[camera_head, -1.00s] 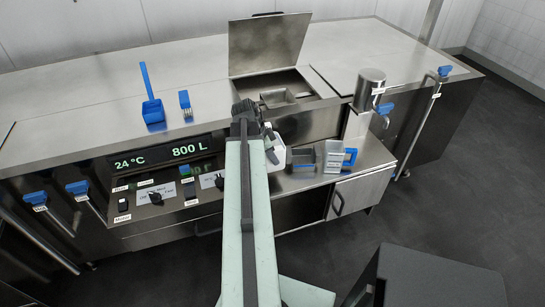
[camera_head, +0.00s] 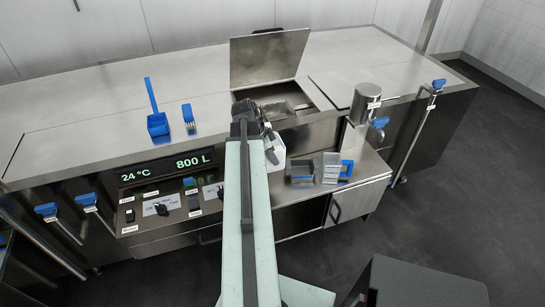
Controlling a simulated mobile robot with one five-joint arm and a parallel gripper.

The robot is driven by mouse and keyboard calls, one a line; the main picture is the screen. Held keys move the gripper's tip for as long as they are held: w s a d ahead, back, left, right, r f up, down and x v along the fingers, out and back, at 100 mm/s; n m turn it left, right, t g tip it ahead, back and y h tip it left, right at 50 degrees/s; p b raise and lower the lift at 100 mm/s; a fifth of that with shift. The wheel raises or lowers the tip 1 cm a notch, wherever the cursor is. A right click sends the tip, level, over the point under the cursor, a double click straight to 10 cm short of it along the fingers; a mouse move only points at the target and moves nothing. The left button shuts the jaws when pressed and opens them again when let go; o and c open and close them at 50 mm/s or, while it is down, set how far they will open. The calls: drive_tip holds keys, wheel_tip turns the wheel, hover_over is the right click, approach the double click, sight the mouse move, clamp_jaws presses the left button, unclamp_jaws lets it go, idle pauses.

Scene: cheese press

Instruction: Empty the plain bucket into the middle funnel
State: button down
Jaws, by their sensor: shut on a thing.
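My gripper (camera_head: 248,118) is at the far end of my pale green arm, in front of the open hatch of the steel counter. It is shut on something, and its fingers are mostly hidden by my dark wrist. A white bucket-like container (camera_head: 277,149) shows just right of the wrist, partly hidden by the arm. It looks held by the gripper, in front of the counter's edge. Its contents cannot be made out. No funnel can be told for certain; a steel-walled opening (camera_head: 287,101) lies under the raised lid (camera_head: 270,59), just beyond the wrist.
Two small open metal boxes (camera_head: 301,168) (camera_head: 331,167) and a blue-framed piece (camera_head: 347,169) stand on the lower shelf at right. A steel cylinder (camera_head: 367,101) stands behind them.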

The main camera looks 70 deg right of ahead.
wheel_tip(320, 180, up, 17)
drive_tip(key=p, duration=1.6)
drive_tip(key=shift+f, duration=0.15)
